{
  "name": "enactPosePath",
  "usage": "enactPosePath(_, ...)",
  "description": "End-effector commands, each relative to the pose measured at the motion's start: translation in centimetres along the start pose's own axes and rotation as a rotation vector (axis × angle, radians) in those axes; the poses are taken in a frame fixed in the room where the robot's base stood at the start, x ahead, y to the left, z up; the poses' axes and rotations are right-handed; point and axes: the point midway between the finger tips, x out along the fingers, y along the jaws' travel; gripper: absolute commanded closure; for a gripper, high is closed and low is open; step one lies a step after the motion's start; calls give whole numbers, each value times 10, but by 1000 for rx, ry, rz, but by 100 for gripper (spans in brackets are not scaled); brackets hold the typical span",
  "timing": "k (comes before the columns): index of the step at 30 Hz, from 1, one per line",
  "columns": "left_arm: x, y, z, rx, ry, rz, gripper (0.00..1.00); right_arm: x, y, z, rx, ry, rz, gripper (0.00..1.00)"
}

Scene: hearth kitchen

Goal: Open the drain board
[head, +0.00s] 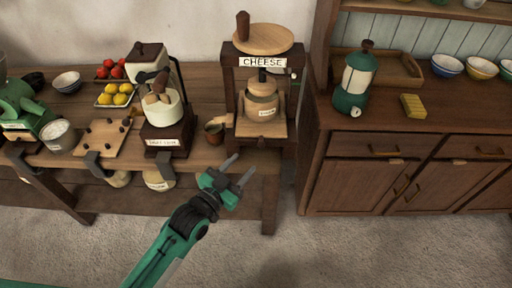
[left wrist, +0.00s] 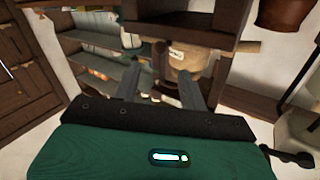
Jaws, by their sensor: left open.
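The cheese press (head: 246,92) stands at the right end of the wooden bench, with a "CHEESE" sign and a round wooden top. A labelled tan pot (head: 262,108) sits inside its dark frame, on a pale wooden board (head: 247,127) that may be the drain board. My left gripper (head: 241,168) is open and empty, in front of and below the press, apart from it. In the left wrist view, its fingers (left wrist: 160,84) point towards the dark frame and the tan pot (left wrist: 188,60). My right gripper is not in view.
A small brown cup (head: 214,133) stands left of the press, near the bench edge. A labelled grinder (head: 165,125) is further left. A cabinet (head: 385,160) with a green-and-white pot (head: 353,85) stands to the right. The floor in front is clear.

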Motion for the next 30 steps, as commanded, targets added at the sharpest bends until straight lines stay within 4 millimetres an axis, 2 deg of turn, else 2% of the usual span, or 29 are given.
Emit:
enactPosePath(1,12,-1,-2,-1,2,-1,57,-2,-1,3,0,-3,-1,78)
enactPosePath(6,44,0,-1,0,0,-1,57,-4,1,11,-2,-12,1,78)
enactPosePath(12,70,-1,-1,0,1,-1,57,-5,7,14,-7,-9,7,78)
enactPosePath(17,79,0,0,1,0,-1,57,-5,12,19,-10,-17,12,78)
enactPosePath(25,80,0,1,1,0,-1,57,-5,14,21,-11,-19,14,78)
enactPosePath(26,80,0,1,1,-1,-1,61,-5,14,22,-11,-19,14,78)
enactPosePath(30,80,0,1,1,-1,-1,89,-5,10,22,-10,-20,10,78)
